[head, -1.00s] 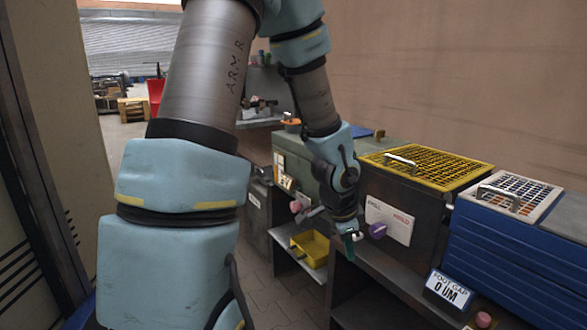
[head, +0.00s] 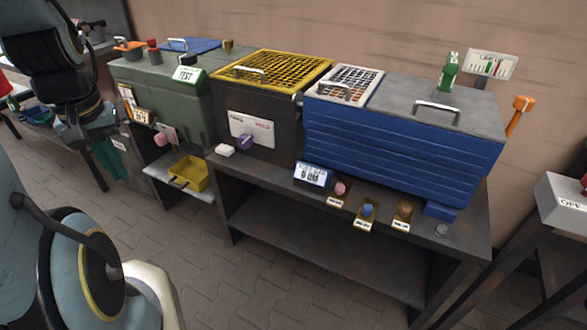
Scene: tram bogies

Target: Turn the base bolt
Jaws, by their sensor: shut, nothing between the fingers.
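Three small round knobs or bolt heads stand on yellowish labelled tabs at the front foot of the blue ribbed box (head: 400,140): a pink one (head: 340,188), a blue one (head: 367,210) and a brown one (head: 404,208). A small grey metal piece (head: 441,230) sits to their right on the bench. The tab labels are too small to read, so I cannot tell which is the base bolt. My gripper (head: 108,162), with teal fingers, hangs at the upper left, shut and empty, well left of these knobs.
A display reading "FOOT GAP 0 UM" (head: 312,175) stands left of the knobs. A dark box with a yellow grid top (head: 275,68), a green box (head: 160,95) and a yellow tray (head: 190,172) are further left. A grey OFF box (head: 562,200) is at right. The paved floor is clear.

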